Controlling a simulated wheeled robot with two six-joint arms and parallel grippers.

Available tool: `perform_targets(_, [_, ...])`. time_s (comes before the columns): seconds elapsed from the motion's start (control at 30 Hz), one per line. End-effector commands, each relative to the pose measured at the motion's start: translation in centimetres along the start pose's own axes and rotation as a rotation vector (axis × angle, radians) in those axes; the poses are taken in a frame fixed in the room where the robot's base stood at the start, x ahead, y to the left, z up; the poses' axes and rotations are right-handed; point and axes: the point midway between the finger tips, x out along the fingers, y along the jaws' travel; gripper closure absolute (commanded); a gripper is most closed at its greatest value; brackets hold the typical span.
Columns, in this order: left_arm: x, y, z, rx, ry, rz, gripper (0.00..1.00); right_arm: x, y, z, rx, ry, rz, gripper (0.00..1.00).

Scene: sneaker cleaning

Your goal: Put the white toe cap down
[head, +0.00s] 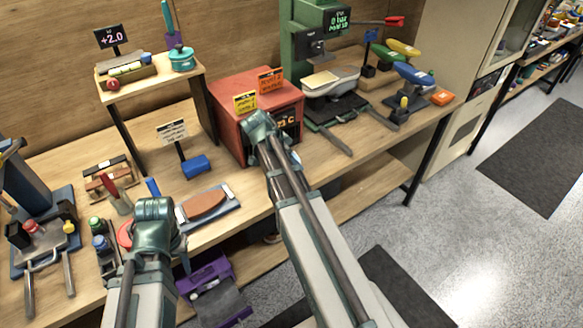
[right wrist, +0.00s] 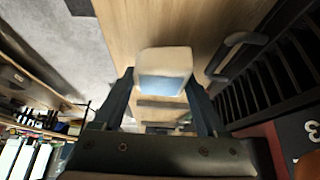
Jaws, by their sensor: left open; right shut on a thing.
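The white toe cap (right wrist: 165,60), a rounded white block with a pale blue face, is between the two fingers of my right gripper (right wrist: 160,82) in the right wrist view. The gripper is shut on it, above the wooden bench (right wrist: 135,22). In the head view my right arm hides that gripper and most or all of the toe cap, beside the front of the red heater box (head: 228,103). My left gripper (head: 183,252) is open near the bench's front edge, its fingers partly hidden by its wrist. I see nothing in it.
A dark grille and bar handle (right wrist: 236,48) are close right of the toe cap in the right wrist view. A green press (head: 300,45) stands right of the heater box. A brown pad (head: 206,203) lies on a board near the left gripper. Bare bench lies left of the box.

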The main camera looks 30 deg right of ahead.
Motion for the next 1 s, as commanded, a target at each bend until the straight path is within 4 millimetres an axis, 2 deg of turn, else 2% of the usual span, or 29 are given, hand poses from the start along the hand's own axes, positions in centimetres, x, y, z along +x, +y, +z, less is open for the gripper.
perform_targets(0.03, [1.5, 0.1, -0.1, 0.0, 0.0, 0.0, 0.55, 1.3, 0.1, 0.9, -0.001, 0.0, 0.0, 0.82])
perform_targets(0.2, [3.4, 0.3, -0.2, 0.0, 0.0, 0.0, 0.55, 2.9, 0.1, 1.8, -0.001, 0.0, 0.0, 0.82])
perform_targets(0.63, [3.6, 0.3, -0.2, 0.0, 0.0, 0.0, 0.55, 3.0, 0.1, 1.9, -0.001, 0.0, -0.001, 0.82])
perform_targets(0.67, [3.5, 0.3, -0.2, 0.0, 0.0, 0.0, 0.55, 3.0, 0.1, 1.9, -0.001, -0.001, -0.001, 0.22])
perform_targets(0.8, [3.4, 0.3, -0.2, 0.0, 0.0, 0.0, 0.55, 2.9, 0.1, 1.9, -0.001, -0.001, -0.001, 0.0])
perform_targets(1.0, [3.4, 0.3, -0.2, 0.0, 0.0, 0.0, 0.55, 2.9, 0.1, 1.8, -0.001, 0.0, -0.001, 0.0])
